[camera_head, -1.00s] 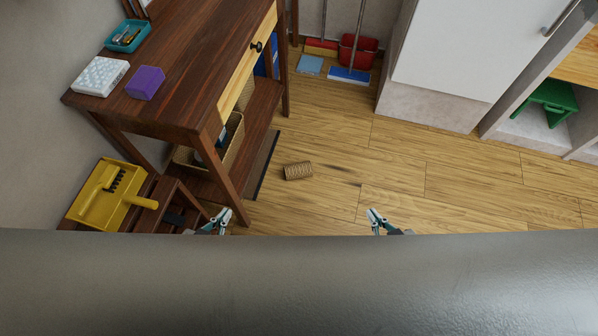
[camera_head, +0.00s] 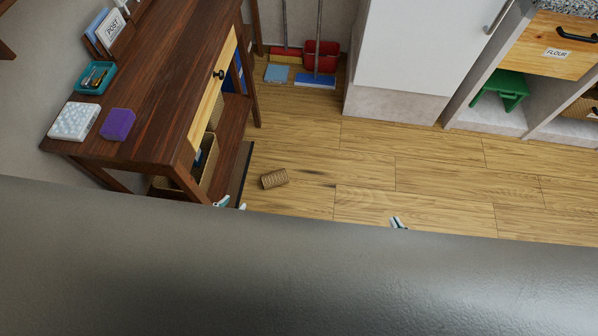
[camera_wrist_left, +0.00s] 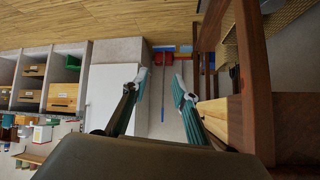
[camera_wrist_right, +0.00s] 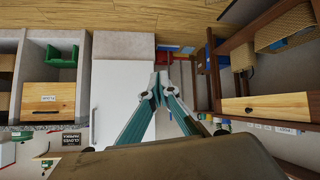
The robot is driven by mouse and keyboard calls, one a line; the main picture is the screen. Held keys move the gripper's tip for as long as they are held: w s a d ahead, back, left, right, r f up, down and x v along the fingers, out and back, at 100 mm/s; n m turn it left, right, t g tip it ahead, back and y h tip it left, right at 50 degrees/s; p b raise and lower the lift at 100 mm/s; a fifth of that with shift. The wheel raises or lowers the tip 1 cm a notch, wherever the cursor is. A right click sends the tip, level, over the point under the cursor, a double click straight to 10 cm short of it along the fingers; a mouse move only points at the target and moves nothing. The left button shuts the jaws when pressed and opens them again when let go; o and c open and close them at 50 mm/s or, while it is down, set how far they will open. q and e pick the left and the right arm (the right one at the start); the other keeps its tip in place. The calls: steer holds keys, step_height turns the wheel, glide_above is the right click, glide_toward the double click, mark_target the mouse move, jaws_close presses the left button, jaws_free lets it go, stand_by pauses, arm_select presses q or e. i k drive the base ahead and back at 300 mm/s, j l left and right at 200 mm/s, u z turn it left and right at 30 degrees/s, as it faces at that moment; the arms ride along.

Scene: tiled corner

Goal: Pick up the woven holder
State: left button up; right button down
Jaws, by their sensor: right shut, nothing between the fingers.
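The woven holder (camera_head: 274,179) is a small brown woven piece lying on the wood floor, right of the table, in the head view. My left gripper (camera_head: 231,202) shows only as tips at the edge of my grey body, left of and nearer than the holder. In the left wrist view its fingers (camera_wrist_left: 162,80) are apart and empty. My right gripper (camera_head: 398,223) shows as a small tip in the head view, right of the holder and apart from it. In the right wrist view its fingertips (camera_wrist_right: 160,78) meet with nothing between them. I cannot make out the holder in either wrist view.
A dark wooden table (camera_head: 165,75) stands left of the holder, with a basket (camera_head: 207,160) on its lower shelf. A dark mat edge (camera_head: 240,172) lies beside it. A red dustpan (camera_head: 321,55) and brooms stand at the back. The floor to the right is clear.

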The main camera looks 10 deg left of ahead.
mark_target(272, 179)
steer(key=i+z, duration=0.4)
steer(key=i, duration=0.7)
steer(key=i+l+u, duration=0.1)
steer(key=i, duration=0.25)
steer(key=i+l, duration=0.2)
steer(key=i, duration=0.15)
steer(key=u, duration=0.05)
